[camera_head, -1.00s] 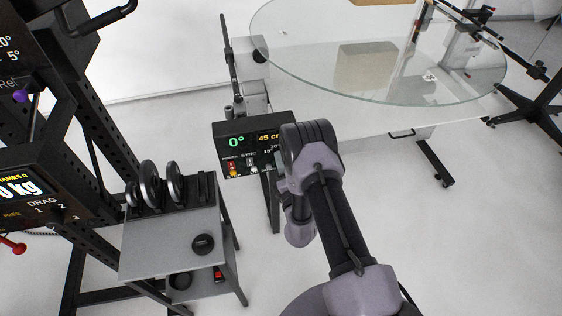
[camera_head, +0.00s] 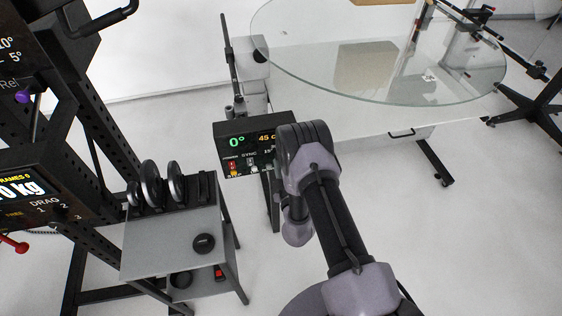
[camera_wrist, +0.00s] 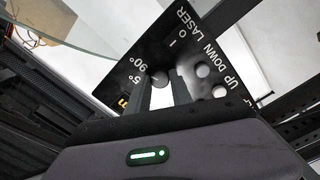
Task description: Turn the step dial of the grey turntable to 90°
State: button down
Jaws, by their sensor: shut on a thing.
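The grey turntable's black control panel (camera_head: 240,128) stands below the glass top in the head view. Its display reads 0° in green and 45 in orange, with the rest behind my arm. In the wrist view the panel (camera_wrist: 205,45) fills the middle, tilted, with labels 90°, 5°, LASER, UP and DOWN. The small round step dial (camera_wrist: 160,77) sits beside the 90° mark. My gripper (camera_wrist: 162,86) is shut on it, one finger on each side. The fingers hide part of the dial, so its pointing direction cannot be told. In the head view my wrist hides the gripper and dial.
The round glass top (camera_head: 370,60) is above and behind the panel, with a box (camera_head: 365,62) seen through it. A small grey stand (camera_head: 172,245) with black discs is left of my arm. A dark rack (camera_head: 100,130) rises at far left.

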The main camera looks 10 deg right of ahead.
jog(key=shift+w+r+m, duration=0.1)
jog(key=shift+r+m, duration=0.05)
jog(key=shift+m, duration=0.55)
jog(key=c, duration=1.1)
grip_release()
jog(key=shift+c, duration=0.2)
